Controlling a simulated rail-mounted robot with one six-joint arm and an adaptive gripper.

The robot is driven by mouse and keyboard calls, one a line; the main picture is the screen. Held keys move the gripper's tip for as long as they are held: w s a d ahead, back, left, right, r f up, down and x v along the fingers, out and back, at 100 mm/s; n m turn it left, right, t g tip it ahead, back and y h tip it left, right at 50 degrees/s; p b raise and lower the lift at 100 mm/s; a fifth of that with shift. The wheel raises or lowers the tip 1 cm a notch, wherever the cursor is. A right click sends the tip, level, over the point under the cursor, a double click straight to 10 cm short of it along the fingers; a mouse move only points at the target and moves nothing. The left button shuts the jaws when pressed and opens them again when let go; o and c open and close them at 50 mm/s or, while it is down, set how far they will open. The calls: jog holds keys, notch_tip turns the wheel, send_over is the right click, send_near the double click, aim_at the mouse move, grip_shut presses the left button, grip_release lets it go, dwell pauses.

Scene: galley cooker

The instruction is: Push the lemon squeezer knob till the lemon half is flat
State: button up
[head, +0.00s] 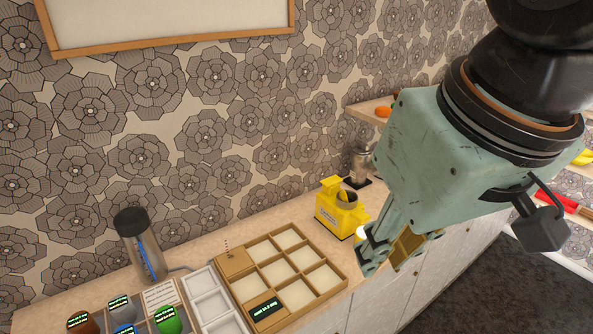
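A yellow device with a raised block at its back left, a round dark-rimmed opening on top and a dark label on its front (340,212) stands on the counter; it may be the lemon squeezer. I cannot make out a knob or a lemon half for sure. My gripper (384,260) hangs to the right of and in front of the device, fingers pointing down and left. The view does not show whether they are apart, or any held thing.
A wooden divided tray (335,281) lies left of my gripper, with white trays (206,302) beside it. A dark-topped cylinder (140,245) and several coloured round items stand at left. A metal object (358,165) stands behind the yellow device. A shelf (368,108) is on the wall.

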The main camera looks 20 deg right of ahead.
grip_shut()
dwell(1.1)
